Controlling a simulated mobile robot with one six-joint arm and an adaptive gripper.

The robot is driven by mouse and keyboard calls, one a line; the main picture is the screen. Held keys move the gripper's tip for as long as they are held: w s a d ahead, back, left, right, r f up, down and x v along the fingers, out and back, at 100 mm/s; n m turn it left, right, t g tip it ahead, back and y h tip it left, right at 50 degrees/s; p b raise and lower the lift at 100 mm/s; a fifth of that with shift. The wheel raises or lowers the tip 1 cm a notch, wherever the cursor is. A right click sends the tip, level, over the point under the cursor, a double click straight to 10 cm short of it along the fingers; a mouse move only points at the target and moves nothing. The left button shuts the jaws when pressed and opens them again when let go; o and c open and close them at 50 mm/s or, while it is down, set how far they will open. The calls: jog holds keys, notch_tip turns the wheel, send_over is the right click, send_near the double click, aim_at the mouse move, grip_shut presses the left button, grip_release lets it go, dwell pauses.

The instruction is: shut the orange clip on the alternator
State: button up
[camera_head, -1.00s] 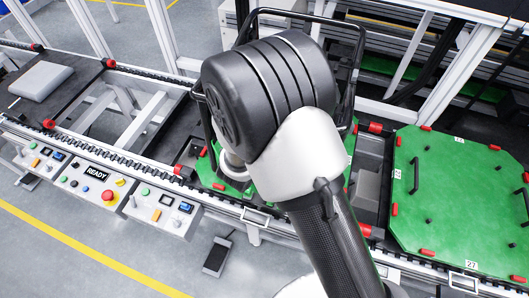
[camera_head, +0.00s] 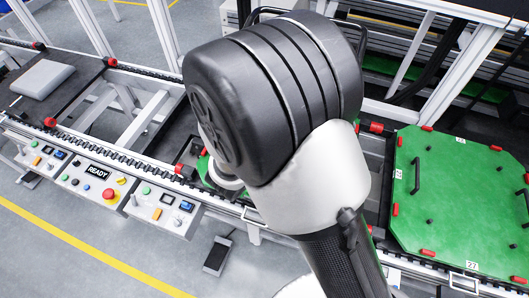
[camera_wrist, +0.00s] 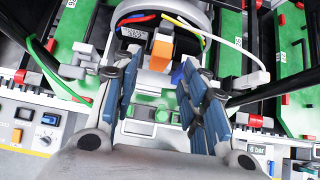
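In the wrist view the orange clip (camera_wrist: 162,47) stands out in front of a round grey housing with a label, which looks like the alternator (camera_wrist: 133,33). Its exact latch position is too small to tell. My gripper (camera_wrist: 160,70) has its two blue-padded fingers spread apart. The clip shows just beyond the fingertips, between them, and nothing is seen held. In the head view my arm hides the clip, the alternator and my gripper.
Coloured wires and a white cable (camera_wrist: 235,53) pass close by on the right; a green cable (camera_wrist: 45,65) hangs at left. Black frame bars flank the work area. In the head view, a green pallet (camera_head: 460,200) lies right, and control boxes (camera_head: 95,180) line the front.

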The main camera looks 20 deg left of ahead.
jog(key=v, duration=0.6)
jog(key=shift+s+r, duration=0.1)
dwell(0.3)
